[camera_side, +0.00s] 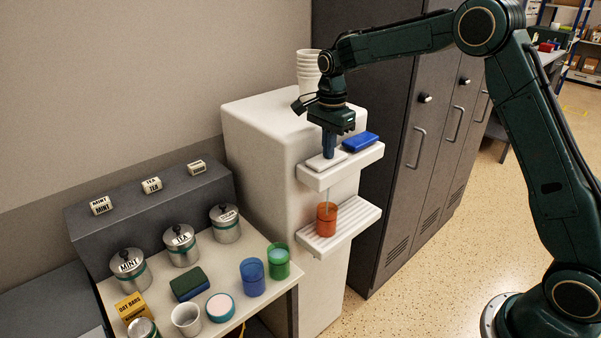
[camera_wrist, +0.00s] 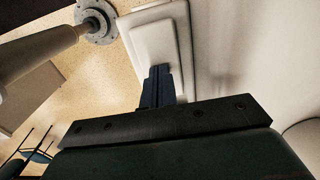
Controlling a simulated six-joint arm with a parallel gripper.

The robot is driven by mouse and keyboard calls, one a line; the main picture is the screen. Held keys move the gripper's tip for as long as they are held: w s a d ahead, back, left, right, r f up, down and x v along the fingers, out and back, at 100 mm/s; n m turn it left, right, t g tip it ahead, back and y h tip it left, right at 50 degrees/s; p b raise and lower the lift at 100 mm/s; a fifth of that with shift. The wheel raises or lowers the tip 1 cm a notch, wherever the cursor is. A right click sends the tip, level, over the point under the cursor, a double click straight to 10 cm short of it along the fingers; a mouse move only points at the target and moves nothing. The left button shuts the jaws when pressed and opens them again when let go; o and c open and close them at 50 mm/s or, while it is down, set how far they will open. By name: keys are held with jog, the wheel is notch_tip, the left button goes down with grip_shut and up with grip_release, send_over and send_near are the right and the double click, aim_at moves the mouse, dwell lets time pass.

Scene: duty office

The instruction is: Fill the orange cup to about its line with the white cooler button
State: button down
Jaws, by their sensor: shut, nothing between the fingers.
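The orange cup (camera_side: 326,220) stands upright on the ribbed drip shelf (camera_side: 352,221) of the white cooler (camera_side: 262,136). A thin pale stream (camera_side: 326,195) runs down into it from above. I cannot make out the cup's line or the level inside. My gripper (camera_side: 328,154) is shut and empty, pointing down with its fingertips at the white button (camera_side: 321,163) on the upper ledge. In the wrist view the shut fingers (camera_wrist: 157,88) reach the white button (camera_wrist: 156,50). The blue button (camera_side: 360,142) sits to the right on the same ledge.
Stacked white cups (camera_side: 308,72) stand on the cooler top behind my wrist. The low table (camera_side: 211,258) at left holds several tins, a blue cup (camera_side: 252,277), a green cup (camera_side: 278,262) and a white cup (camera_side: 186,320). Grey lockers (camera_side: 405,150) stand close on the right.

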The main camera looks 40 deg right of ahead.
jog(key=shift+s+f, duration=0.1)
jog(key=shift+f, duration=0.65)
dwell(2.6)
jog(key=shift+r, duration=0.1)
notch_tip(320, 180, up, 15)
jog(key=shift+w+r, duration=0.15)
jog(key=shift+w, duration=0.1)
dwell(0.6)
